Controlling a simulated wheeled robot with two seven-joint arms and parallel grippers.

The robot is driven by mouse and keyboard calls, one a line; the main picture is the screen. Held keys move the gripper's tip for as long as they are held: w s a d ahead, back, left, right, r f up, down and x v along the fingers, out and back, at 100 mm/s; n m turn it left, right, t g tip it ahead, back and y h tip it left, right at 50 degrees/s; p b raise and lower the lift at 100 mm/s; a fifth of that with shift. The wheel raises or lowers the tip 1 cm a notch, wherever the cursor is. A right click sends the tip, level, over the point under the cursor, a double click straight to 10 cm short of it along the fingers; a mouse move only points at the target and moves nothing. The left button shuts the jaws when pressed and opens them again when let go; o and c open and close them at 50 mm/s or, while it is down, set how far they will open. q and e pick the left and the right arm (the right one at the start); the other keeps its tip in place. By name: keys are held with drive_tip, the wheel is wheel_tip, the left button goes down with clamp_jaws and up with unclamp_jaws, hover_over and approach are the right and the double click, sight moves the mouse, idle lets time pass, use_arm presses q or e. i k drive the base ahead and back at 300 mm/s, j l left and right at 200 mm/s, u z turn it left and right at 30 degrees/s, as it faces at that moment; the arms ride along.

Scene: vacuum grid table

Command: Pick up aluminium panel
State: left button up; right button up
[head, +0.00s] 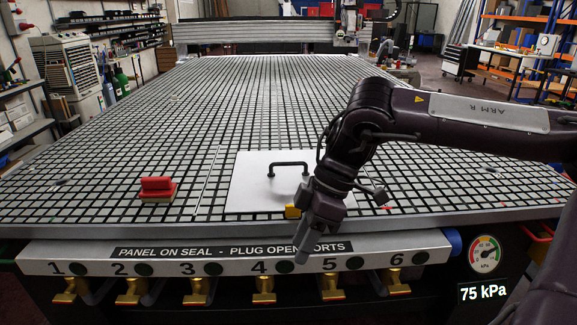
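The aluminium panel (250,192) is a flat, pale sheet lying on the grid table near its front edge. A black bar handle (288,165) stands on its upper side. My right gripper (301,257) comes in from the right and points down past the table's front edge, over the labelled front rail. It appears in front of the panel and covers its right part. It is not on the handle. I cannot tell whether its fingers are open or shut. My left gripper is not in view.
A red block (157,188) sits on the vacuum grid table (225,100) left of the panel. The front rail (90,256) carries numbered ports with several brass valves below. A gauge (485,253) stands at right, with a 75 kPa readout. The grid behind the panel is largely clear.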

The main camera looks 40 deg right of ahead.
sight(266, 182)
drive_tip(key=i+l, duration=1.15)
